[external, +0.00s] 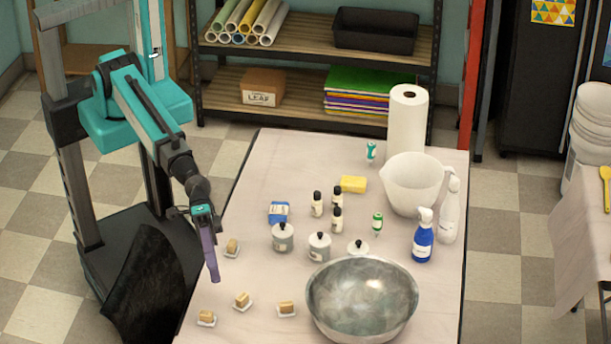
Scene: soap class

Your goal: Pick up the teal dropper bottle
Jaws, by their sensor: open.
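The teal dropper bottle (371,152) is small, teal and white, and stands upright near the far end of the table, just left of the paper towel roll. A similar small bottle with green on it (377,224) stands nearer, right of the dark-capped bottles. My gripper (213,276) hangs pointing down at the table's left edge, with long purplish fingers. It is open, with nothing visible in it, and is well apart from the teal bottle, nearer the camera and to the left.
A paper towel roll (408,122), white pitcher (412,184), yellow sponge (353,184) and several dark-capped bottles (317,205) surround the bottles. Lidded jars (283,239), a large metal bowl (362,298) and soap dishes (242,301) fill the near side. The table's far left (285,160) is clear.

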